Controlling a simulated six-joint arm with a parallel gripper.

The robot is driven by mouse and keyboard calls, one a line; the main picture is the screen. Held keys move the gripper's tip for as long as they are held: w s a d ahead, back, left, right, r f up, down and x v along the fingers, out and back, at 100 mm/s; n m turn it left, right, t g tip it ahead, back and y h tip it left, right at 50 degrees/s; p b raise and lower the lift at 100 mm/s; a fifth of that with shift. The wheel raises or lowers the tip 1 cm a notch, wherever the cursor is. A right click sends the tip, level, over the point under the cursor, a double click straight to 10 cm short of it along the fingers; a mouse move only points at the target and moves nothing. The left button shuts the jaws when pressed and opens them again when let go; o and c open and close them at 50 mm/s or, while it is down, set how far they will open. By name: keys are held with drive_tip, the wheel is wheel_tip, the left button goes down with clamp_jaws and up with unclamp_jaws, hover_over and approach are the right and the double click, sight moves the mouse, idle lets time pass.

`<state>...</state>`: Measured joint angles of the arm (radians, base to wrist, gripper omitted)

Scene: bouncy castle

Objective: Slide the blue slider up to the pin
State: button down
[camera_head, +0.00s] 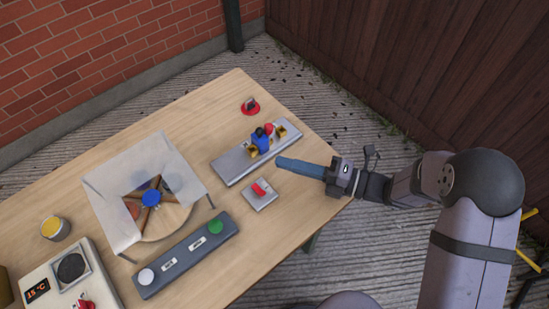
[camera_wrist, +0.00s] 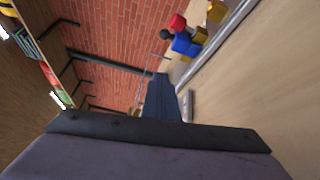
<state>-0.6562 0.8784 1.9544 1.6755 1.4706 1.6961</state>
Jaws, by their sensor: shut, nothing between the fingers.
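The blue slider (camera_head: 262,145) sits on a grey rail plate (camera_head: 229,169) near the right side of the table. A red part (camera_head: 269,128) and a dark round knob stand beside it, with yellow blocks (camera_head: 281,131) close by. I cannot tell which part is the pin. In the wrist view the blue slider (camera_wrist: 184,44) is at upper right, near the red part (camera_wrist: 177,22) and a yellow block (camera_wrist: 215,11). My gripper (camera_head: 280,163) is shut and empty, its blue fingers pointing left, just in front of the plate and apart from the slider. The fingers (camera_wrist: 162,98) also show in the wrist view.
A small grey plate with a red switch (camera_head: 260,189) lies below my fingers. A red-based object (camera_head: 250,106) stands behind the rail. A grey bar with green and white buttons (camera_head: 186,252) and a clear-covered box (camera_head: 115,190) are left. The table's right edge is close.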

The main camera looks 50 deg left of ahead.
drive_tip(key=shift+w+d, duration=0.15)
drive_tip(key=shift+d, duration=0.15)
drive_tip(key=c, duration=2.1)
unclamp_jaws()
drive_tip(key=shift+r, duration=0.1)
drive_tip(key=o, duration=0.4)
drive_tip(key=shift+s+a+r+p, duration=0.1)
drive_tip(key=shift+s+r+p, duration=0.15)
drive_tip(key=shift+s+p, duration=0.05)
drive_tip(key=shift+o, duration=0.2)
drive_tip(key=s+a+r+n+g+h+p, duration=0.2)
drive_tip(key=s+r+n+h+p, duration=0.45)
drive_tip(key=s, duration=0.45)
drive_tip(key=s+a+r+n+g+h+p, duration=0.3)
drive_tip(key=s+r+n+h+p, duration=0.25)
drive_tip(key=s+r+n, duration=0.35)
drive_tip(key=w+a+f+n+t, duration=0.2)
drive_tip(key=w+n+t, duration=0.4)
drive_tip(key=w, duration=0.4)
drive_tip(key=w+a+f+n+t+p, duration=0.1)
drive_tip(key=w+a+f+n+t, duration=0.2)
drive_tip(key=w+n+t, duration=0.4)
drive_tip(key=w+n, duration=0.1)
drive_tip(key=w, duration=0.3)
drive_tip(key=shift+a+f+h, duration=0.2)
drive_tip(key=shift+f+h, duration=0.1)
drive_tip(key=shift+f, duration=0.05)
drive_tip(key=shift+n, duration=0.25)
